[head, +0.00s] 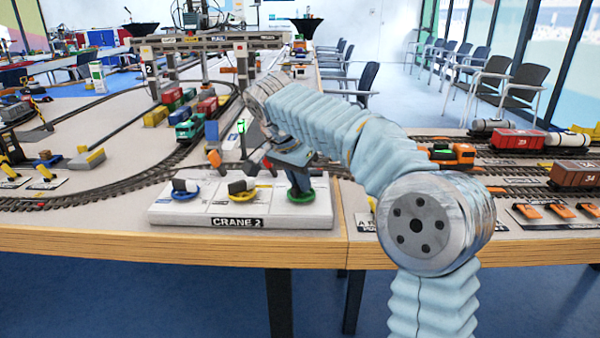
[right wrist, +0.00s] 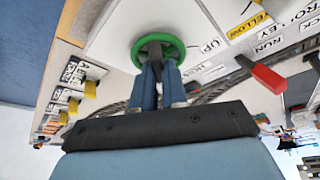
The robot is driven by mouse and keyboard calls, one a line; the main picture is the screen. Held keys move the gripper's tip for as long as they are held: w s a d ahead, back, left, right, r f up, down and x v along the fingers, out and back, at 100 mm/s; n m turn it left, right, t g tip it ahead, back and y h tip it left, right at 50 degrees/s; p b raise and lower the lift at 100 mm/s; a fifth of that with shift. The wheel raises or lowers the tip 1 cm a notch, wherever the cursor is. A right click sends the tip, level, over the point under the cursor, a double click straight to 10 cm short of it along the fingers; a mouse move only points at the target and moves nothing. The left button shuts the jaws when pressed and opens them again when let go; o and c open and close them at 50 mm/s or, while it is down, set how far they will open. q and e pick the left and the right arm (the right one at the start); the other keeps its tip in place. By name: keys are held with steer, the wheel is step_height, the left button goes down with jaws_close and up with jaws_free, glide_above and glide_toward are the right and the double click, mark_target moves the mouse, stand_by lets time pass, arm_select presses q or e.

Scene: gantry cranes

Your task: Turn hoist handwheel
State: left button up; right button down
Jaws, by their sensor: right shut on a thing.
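The CRANE 2 control panel (head: 236,222) is a white board at the table's front edge. It bears handwheels with dark handles: blue (head: 185,194) at left, yellow (head: 241,190) in the middle and green (head: 300,198) at right. My right gripper (head: 299,178) reaches down onto the green wheel and hides most of its handle in the head view. In the right wrist view, the fingers (right wrist: 158,70) are shut on the dark handle (right wrist: 154,50) over the green ring (right wrist: 177,44). An "UP" label lies beside it. My left gripper is not in view.
A red-handled lever (right wrist: 266,76) stands near the green wheel. Curved rail track (head: 110,196) and a small train (head: 190,127) lie behind the panel. A gantry crane (head: 210,43) stands farther back. Tank wagons and a red wagon (head: 517,138) stand at right.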

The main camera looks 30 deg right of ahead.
steer(key=shift+w+r+m+g+p, duration=0.1)
steer(key=shift+m+g+p, duration=0.35)
steer(key=shift+m, duration=0.65)
steer(key=c, duration=1.2)
jaws_free()
steer(key=shift+o, duration=0.2)
steer(key=p+v, duration=0.1)
steer(key=v, duration=1.2)
steer(key=shift+a+r, duration=0.25)
